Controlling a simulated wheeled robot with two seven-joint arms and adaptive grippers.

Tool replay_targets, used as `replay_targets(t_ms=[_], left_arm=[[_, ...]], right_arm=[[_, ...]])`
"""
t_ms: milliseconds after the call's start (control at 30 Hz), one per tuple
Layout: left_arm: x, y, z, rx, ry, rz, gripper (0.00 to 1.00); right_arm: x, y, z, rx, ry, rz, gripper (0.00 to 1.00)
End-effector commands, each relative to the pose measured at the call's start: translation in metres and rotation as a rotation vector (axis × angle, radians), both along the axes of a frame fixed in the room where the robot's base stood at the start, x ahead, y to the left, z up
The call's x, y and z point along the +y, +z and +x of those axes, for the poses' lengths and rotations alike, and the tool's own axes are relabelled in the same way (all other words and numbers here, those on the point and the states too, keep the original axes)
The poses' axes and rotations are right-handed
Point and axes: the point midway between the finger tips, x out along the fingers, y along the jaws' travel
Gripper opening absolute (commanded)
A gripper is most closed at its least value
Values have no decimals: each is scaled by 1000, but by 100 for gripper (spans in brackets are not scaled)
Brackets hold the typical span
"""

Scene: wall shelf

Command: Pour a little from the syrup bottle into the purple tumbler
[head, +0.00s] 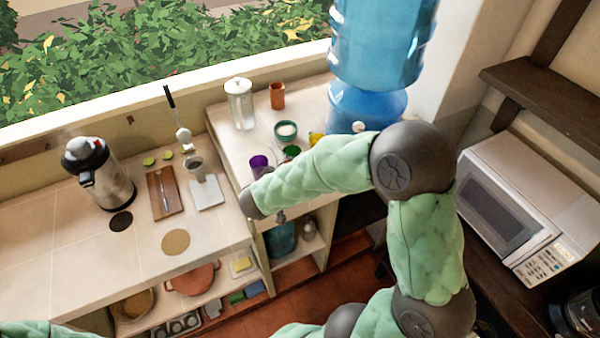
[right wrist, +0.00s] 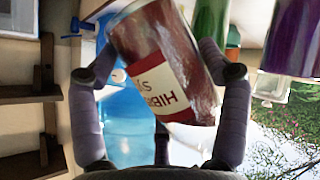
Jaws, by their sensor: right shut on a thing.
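The purple tumbler (head: 258,165) stands on the raised counter, just beyond my right arm in the head view. In the right wrist view the purple tumbler (right wrist: 294,38) is at the top right, cut by the frame edge. My right gripper (right wrist: 160,74) is shut on the syrup bottle (right wrist: 150,45), which is dark red with a red and cream label. The bottle looks slightly tilted in the wrist view, with a gap between it and the tumbler. My left gripper is out of view.
A green vessel (right wrist: 210,25) is close to the bottle in the wrist view. A glass jar (head: 240,105), an orange cup (head: 277,95) and a green bowl (head: 286,131) stand behind the tumbler. A blue water cooler (head: 375,45) rises to the right. The lower left counter has bare room.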

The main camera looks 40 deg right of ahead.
Motion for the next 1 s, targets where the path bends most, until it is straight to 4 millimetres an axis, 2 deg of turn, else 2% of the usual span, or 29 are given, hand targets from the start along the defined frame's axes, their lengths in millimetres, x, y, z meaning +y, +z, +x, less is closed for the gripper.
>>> replay_targets(t_ms=[500, 733, 1000], left_arm=[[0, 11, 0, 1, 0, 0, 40], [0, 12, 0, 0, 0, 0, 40], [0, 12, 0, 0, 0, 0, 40]], right_arm=[[2, -19, 9, 384, 0, -98, 23], [2, -22, 11, 466, 0, -120, 23], [2, -22, 11, 482, -2, -123, 23]])
